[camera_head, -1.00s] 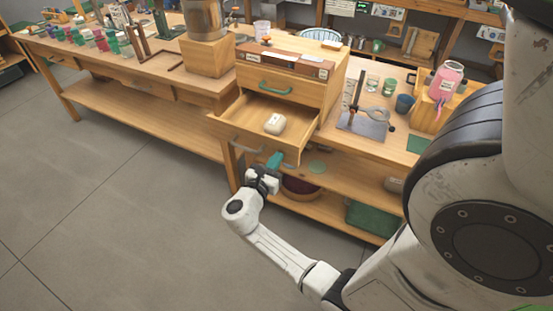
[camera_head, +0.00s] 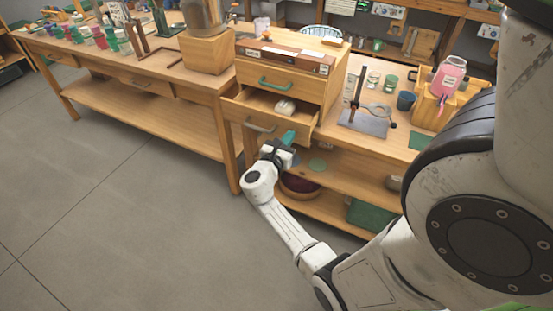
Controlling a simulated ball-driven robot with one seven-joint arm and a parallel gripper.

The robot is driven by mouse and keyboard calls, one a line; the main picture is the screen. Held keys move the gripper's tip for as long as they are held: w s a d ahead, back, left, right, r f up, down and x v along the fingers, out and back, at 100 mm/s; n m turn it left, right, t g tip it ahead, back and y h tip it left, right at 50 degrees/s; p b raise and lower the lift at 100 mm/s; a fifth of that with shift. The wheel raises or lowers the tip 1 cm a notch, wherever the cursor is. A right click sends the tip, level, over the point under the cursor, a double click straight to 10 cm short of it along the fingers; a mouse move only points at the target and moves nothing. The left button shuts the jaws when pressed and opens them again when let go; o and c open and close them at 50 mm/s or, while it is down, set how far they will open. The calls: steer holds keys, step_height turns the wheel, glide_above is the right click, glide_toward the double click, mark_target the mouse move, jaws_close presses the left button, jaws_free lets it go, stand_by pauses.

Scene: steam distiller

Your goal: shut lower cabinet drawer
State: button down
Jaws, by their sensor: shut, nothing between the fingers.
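The lower cabinet drawer (camera_head: 240,107) is part-way out of the small wooden cabinet (camera_head: 325,90) on the workbench. A pale rounded object (camera_head: 285,106) lies inside it, near the back. A grey bar handle (camera_head: 261,128) is on its front. The upper drawer (camera_head: 289,87), with a green handle, is closed. My gripper (camera_head: 289,137) is shut and empty, its teal fingers at the right part of the lower drawer's front. I cannot tell for certain whether the fingers touch the front.
A wooden block with a metal vessel (camera_head: 208,54) stands left of the cabinet. A metal stand (camera_head: 362,119), cups and a pink jar (camera_head: 448,76) stand to the right. A lower shelf (camera_head: 325,209) holds a dark red bowl (camera_head: 299,187) and a green box (camera_head: 370,215). The floor at left is clear.

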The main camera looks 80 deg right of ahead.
steer(key=b, duration=0.4)
glide_toward(302, 118)
steer(key=d+r, duration=0.1)
steer(key=s+d, duration=0.1)
steer(key=d, duration=0.1)
steer(key=s+d+r, duration=0.1)
steer(key=d, duration=0.1)
steer(key=shift+s+r, duration=0.2)
steer(key=shift+r, duration=0.15)
steer(key=shift+s+d+b, duration=0.1)
steer(key=shift+d+b, duration=0.25)
steer(key=shift+d, duration=0.15)
steer(key=shift+r, duration=0.2)
steer(key=shift+d+r, duration=0.1)
